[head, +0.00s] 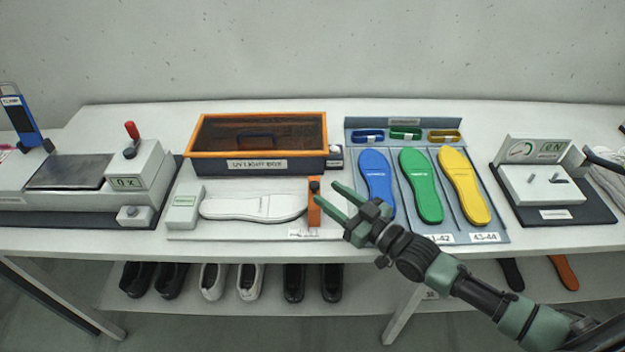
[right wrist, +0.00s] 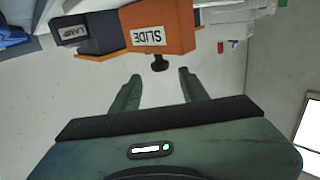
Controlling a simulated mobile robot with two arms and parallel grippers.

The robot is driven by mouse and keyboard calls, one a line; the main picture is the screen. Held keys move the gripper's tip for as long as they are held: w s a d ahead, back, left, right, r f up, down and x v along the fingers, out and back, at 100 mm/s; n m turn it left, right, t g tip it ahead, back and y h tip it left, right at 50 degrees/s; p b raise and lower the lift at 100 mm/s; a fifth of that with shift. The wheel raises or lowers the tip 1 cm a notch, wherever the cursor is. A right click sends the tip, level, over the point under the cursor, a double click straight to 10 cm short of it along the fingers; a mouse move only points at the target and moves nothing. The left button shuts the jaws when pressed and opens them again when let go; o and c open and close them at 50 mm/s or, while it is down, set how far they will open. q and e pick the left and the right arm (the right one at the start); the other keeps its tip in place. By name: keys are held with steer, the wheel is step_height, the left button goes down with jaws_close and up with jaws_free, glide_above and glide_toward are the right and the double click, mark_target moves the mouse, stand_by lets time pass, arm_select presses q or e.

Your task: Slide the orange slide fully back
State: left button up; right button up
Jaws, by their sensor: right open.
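The orange slide (head: 314,208) stands at the right end of the white insole fixture (head: 175,228), in front of the UV light box (head: 258,164). It has a small black knob (head: 314,186). In the right wrist view the orange slide (right wrist: 172,27) carries a SLIDE label, and its black knob (right wrist: 160,63) points toward my fingers. My right gripper (head: 329,191) is open and empty, just right of the slide. In the right wrist view my right gripper (right wrist: 159,76) has its fingertips just short of the knob, one to each side. My left gripper is not in view.
A white insole (head: 253,207) lies left of the slide, beside a small white box (head: 185,207). A blue-grey tray (head: 352,135) with coloured insoles and bands stands close on the right. A gauge unit (head: 540,170) is further right. A strip of bare tabletop runs along the front.

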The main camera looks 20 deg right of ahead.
mark_target(319, 187)
steer(key=x, duration=0.3)
steer(key=shift+w+a+r, duration=0.1)
steer(key=shift+w+a, duration=0.05)
steer(key=shift+w, duration=0.1)
steer(key=shift+f+p+x, duration=0.2)
steer(key=shift+p+x, duration=0.15)
steer(key=shift+x, duration=0.75)
steer(key=shift+a, duration=0.1)
jaws_close()
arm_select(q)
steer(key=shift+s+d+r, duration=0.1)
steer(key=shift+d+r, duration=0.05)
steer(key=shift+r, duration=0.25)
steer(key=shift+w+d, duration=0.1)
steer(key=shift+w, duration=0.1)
